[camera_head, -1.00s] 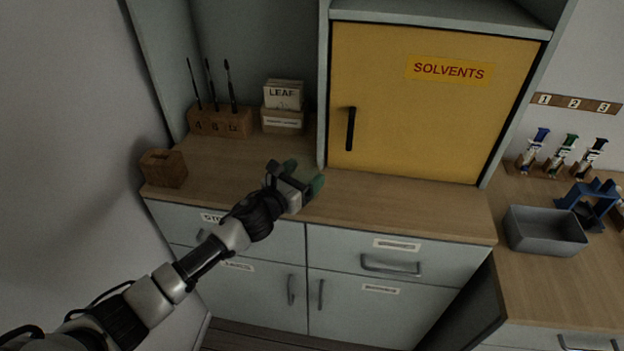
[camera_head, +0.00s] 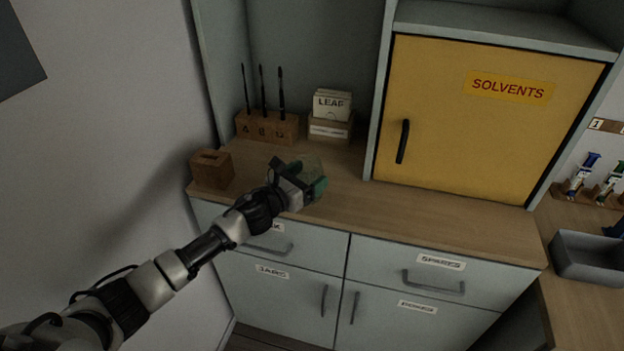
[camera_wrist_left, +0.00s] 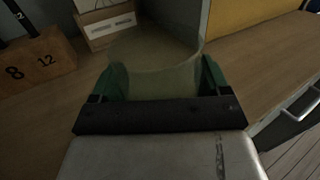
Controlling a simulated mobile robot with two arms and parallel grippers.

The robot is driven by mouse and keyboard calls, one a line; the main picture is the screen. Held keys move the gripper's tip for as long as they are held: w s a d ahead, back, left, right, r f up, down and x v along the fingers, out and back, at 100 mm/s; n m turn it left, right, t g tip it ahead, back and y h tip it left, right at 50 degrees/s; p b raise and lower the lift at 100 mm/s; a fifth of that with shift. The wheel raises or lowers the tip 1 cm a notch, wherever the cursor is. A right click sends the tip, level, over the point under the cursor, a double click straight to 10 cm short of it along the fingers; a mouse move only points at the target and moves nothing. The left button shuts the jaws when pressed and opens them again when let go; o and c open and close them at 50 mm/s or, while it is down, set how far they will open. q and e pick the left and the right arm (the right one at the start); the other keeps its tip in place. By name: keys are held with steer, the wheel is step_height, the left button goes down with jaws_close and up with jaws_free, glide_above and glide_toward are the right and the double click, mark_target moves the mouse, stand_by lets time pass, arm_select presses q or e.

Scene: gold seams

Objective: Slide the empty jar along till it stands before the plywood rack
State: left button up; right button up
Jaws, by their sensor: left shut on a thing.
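The empty jar (camera_head: 313,164) is clear, faintly tinted glass and hard to make out in the head view. In the left wrist view the jar (camera_wrist_left: 155,62) fills the space between the green fingertips. My left gripper (camera_head: 304,178) is shut on it, low over the wooden counter. A wooden rack (camera_head: 268,128) with several dark upright brushes stands at the back left; I cannot tell if it is plywood. Part of this rack (camera_wrist_left: 38,62) shows left of the jar in the wrist view, with the marks 8 and 12. My right gripper is out of view.
A card box marked LEAF (camera_head: 331,128) stands behind the jar. A slotted wooden block (camera_head: 212,169) sits at the counter's left end. The yellow SOLVENTS cabinet (camera_head: 470,120) rises at right. The counter (camera_head: 420,207) before it is clear.

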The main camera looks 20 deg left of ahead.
arm_select(q)
steer(key=shift+a, duration=0.15)
steer(key=o, duration=1)
steer(key=b+v, duration=0.2)
steer(key=v, duration=0.8)
steer(key=shift+s+a, duration=0.15)
steer(key=shift+s, duration=0.2)
